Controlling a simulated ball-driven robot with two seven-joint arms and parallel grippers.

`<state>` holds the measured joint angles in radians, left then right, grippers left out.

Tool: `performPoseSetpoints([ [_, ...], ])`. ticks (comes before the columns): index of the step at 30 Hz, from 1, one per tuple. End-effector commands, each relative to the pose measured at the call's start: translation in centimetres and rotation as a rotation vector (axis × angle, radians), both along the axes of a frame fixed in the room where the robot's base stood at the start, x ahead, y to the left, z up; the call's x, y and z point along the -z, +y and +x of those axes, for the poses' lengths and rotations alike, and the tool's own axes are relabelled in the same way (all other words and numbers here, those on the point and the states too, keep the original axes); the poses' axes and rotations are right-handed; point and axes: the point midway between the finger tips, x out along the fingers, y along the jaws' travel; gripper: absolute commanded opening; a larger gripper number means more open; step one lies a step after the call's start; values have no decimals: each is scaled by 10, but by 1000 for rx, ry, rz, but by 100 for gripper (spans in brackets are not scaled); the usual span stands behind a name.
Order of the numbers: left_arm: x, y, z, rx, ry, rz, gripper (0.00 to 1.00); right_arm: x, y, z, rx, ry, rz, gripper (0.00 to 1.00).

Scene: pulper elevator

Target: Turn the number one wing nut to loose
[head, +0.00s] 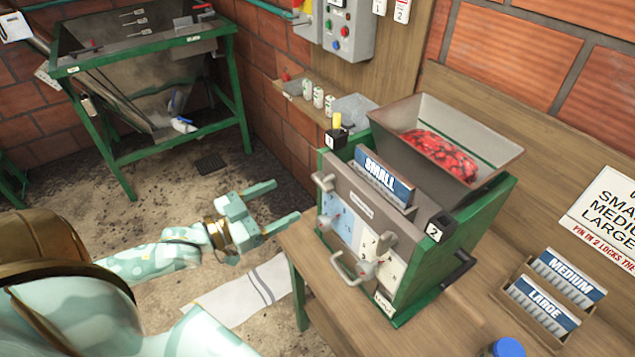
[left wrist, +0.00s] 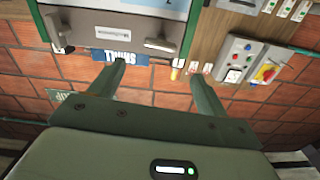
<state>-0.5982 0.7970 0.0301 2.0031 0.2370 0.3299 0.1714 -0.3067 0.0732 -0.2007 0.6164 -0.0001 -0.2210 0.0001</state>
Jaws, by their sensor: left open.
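The pulper (head: 345,190) stands on the wooden bench, with a grey front panel and green sides. Small grey fittings stick out of its front, including a wing-shaped one (head: 383,243) at lower right and one (head: 324,181) at upper left. I cannot read which wing nut is number one. Black blocks marked 1 (head: 334,139) and 2 (head: 434,231) sit at its upper corners. My left gripper (head: 287,200) is open and empty, left of the panel and apart from it. The left wrist view shows its spread fingers (left wrist: 160,70) before the inverted pulper (left wrist: 125,32). My right gripper is out of view.
A hopper (head: 400,115) of red cherries tops the pulper, behind a SMALL plate (head: 385,178). MEDIUM and LARGE plates (head: 570,275) stand in a holder at right. A control box (head: 348,30) hangs on the wall. Open floor lies left of the bench.

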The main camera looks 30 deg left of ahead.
Motion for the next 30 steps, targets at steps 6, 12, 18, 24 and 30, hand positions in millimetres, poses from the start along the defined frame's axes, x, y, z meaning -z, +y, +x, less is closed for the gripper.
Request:
performPoseSetpoints([
  [6, -2, -20, 49, 0, -5, 1, 76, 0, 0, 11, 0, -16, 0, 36],
  [12, 0, -33, 81, -1, -3, 1, 76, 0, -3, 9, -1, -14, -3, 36],
  [18, 0, -39, 94, 0, 1, 1, 76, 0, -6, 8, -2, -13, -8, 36],
  [24, 1, -40, 95, 0, 1, 3, 76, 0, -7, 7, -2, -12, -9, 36],
  [30, 1, -40, 95, 0, 1, 3, 40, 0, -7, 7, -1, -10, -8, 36],
])
